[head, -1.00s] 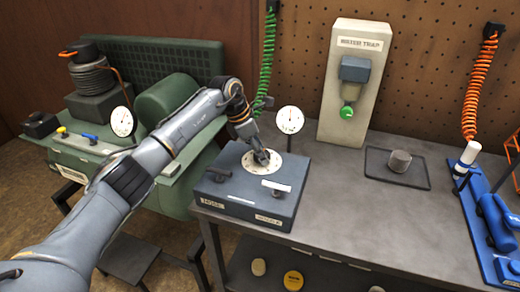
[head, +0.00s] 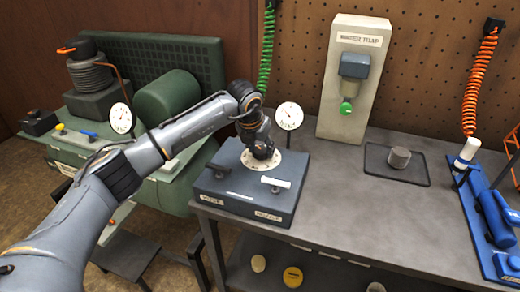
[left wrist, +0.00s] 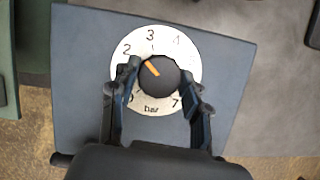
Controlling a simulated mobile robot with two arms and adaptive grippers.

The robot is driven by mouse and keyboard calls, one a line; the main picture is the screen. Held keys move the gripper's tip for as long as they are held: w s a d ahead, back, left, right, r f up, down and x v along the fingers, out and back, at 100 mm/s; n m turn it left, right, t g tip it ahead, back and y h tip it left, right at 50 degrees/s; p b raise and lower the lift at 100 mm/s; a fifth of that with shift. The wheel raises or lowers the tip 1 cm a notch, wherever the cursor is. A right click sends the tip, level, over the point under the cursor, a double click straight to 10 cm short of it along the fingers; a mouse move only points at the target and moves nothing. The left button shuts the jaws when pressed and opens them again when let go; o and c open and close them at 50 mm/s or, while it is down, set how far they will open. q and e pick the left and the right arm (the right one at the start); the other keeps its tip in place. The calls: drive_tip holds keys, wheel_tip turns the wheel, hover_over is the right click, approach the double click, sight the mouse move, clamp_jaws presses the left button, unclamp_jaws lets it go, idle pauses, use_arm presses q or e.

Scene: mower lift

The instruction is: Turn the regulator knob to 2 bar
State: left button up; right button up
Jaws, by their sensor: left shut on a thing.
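The regulator is a dark blue-grey box (head: 230,198) on the left end of the bench. Its white dial (head: 247,163) is on top, partly hidden by my left gripper (head: 262,154). In the left wrist view the round black knob (left wrist: 162,80) sits in the middle of the numbered dial (left wrist: 150,37), marked bar. The knob's orange mark points up and left, between 2 and 3. My left gripper (left wrist: 162,76) is shut on the knob, one finger on each side. A round white gauge (head: 289,115) stands behind the box; its reading is too small to tell. My right gripper is not in view.
A green machine (head: 180,100) with its own gauge (head: 120,118) stands to the left. A water trap panel (head: 352,120), a tray (head: 405,178) with a grey cup (head: 399,158) and a blue rack (head: 490,225) lie to the right. The bench front is clear.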

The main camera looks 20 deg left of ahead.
use_arm(q)
drive_tip(key=shift+n+y, duration=0.3)
drive_tip(key=shift+n, duration=0.5)
drive_tip(key=o, duration=1.1)
drive_tip(key=shift+o, duration=0.2)
drive_tip(key=v, duration=1.2)
drive_tip(key=shift+d, duration=0.15)
